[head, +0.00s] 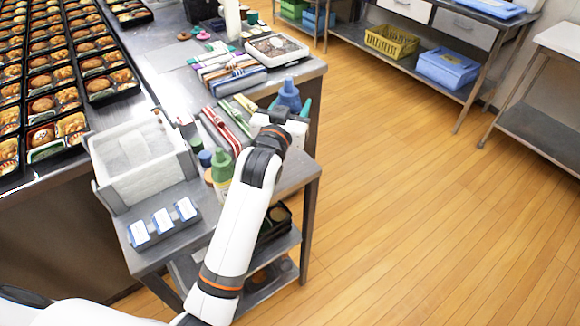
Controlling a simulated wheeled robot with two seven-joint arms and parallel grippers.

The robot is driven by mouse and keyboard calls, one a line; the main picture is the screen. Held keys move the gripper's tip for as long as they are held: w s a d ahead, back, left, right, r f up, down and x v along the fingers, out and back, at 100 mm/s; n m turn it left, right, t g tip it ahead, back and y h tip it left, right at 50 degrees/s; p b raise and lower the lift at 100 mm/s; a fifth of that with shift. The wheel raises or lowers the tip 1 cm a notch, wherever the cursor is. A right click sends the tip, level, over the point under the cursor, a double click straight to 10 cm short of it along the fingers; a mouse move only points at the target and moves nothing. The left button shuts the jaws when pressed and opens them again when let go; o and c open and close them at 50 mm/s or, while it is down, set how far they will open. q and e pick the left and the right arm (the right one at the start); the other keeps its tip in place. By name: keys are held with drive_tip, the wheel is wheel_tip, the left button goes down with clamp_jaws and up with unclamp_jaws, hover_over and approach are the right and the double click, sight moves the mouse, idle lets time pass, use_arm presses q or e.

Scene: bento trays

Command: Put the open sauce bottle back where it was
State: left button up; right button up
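A blue bottle (289,92) with a narrow pointed top stands upright near the right edge of the work table. My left gripper (290,104) is at it, with a teal finger on either side of the bottle. The gripper and wrist hide the bottle's lower part, so I cannot tell whether the fingers press on it or whether it rests on the table. My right gripper is not in view.
A white bin (104,180) and a rack with three blue-white packs (139,234) are at the table's near end. Striped packets (222,130) and a clear-lidded tray (276,36) lie farther back. Bento trays (98,100) fill the left counter. Open floor lies right.

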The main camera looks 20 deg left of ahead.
use_arm(q)
wheel_tip(320, 180, down, 6)
drive_tip(key=shift+d+f, duration=0.1)
drive_tip(key=shift+f, duration=1.55)
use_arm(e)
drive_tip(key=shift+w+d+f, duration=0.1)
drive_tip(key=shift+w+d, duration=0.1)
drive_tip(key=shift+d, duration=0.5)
use_arm(q)
drive_tip(key=shift+f, duration=0.1)
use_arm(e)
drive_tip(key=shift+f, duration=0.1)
use_arm(q)
drive_tip(key=o, duration=0.6)
drive_tip(key=shift+c, duration=0.2)
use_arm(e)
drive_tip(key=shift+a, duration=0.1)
use_arm(q)
drive_tip(key=shift+s, duration=0.3)
drive_tip(key=s+b, duration=0.1)
drive_tip(key=s, duration=1)
drive_tip(key=shift+s, duration=0.2)
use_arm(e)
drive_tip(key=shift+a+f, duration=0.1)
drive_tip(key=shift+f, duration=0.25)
